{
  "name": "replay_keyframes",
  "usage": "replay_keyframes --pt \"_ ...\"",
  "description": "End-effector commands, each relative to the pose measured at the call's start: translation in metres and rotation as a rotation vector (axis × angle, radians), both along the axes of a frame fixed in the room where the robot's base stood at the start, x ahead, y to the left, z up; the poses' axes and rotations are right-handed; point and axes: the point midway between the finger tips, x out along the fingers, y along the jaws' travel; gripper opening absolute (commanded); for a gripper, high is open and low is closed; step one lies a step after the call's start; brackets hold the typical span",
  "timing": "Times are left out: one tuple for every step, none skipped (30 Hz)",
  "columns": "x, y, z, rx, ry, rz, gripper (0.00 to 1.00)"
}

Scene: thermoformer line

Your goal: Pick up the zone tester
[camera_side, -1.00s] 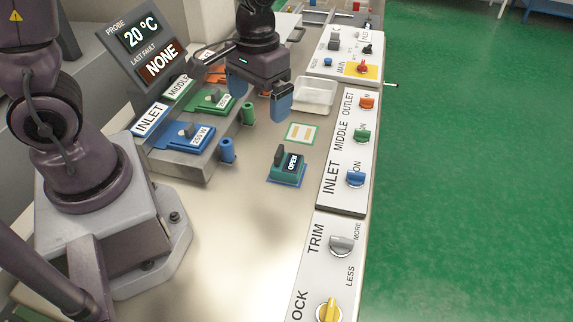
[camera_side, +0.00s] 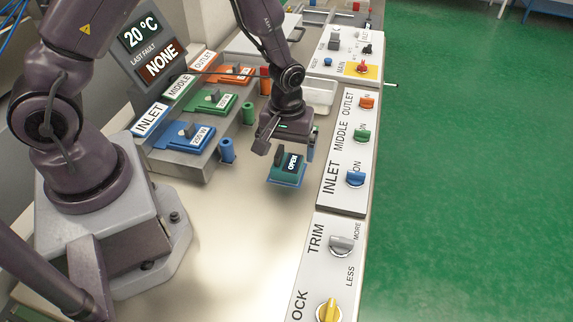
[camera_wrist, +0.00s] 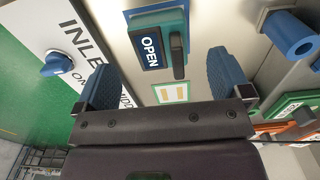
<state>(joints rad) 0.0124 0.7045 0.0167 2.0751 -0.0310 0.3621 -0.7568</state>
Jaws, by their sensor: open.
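The zone tester (camera_side: 287,170) is a small dark green block on a blue base with an OPEN display and a dark upright handle. It sits on the bench left of the INLET switch panel. My gripper (camera_side: 293,152) is open just behind and above it. In the wrist view the tester (camera_wrist: 150,42) lies ahead, between and beyond the tips of my gripper's two blue fingers (camera_wrist: 162,65). Its dark handle is on the right side of its display, and nothing is between the fingers.
Blue (camera_side: 190,138), green (camera_side: 212,102) and orange heater blocks stand at the left, with coloured posts (camera_side: 227,150) beside them. The switch panel (camera_side: 335,195) borders the right. A white tray (camera_side: 320,92) lies behind my gripper. The bench in front of the tester is clear.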

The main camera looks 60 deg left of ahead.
Motion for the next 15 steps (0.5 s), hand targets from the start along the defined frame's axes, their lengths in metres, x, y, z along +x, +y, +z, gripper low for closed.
replay_keyframes --pt "0.000 0.000 -0.003 0.000 0.001 0.000 0.96" --pt "0.000 0.000 -0.005 0.000 0.001 0.000 0.96" --pt "0.000 0.001 -0.009 0.000 0.003 0.000 0.96" --pt "0.000 0.001 -0.013 0.000 0.003 0.000 0.96" --pt "0.001 0.001 -0.017 0.000 0.004 -0.001 0.96" --pt "0.001 0.002 -0.024 0.000 0.004 -0.001 0.96" --pt "0.002 0.002 -0.029 0.000 0.004 0.000 0.96" --pt "0.002 0.003 -0.033 -0.001 0.004 0.000 0.96" --pt "0.002 0.003 -0.039 -0.001 0.005 0.000 0.96" --pt "0.003 0.003 -0.042 0.000 0.003 -0.001 0.96" --pt "0.003 0.003 -0.046 0.000 0.003 -0.001 0.96" --pt "0.003 0.003 -0.049 0.000 0.003 -0.001 0.96" --pt "0.003 0.003 -0.051 0.000 0.001 -0.001 0.96" --pt "0.003 0.003 -0.052 0.000 0.001 -0.001 0.96" --pt "0.003 0.003 -0.053 0.001 0.001 -0.001 0.96"
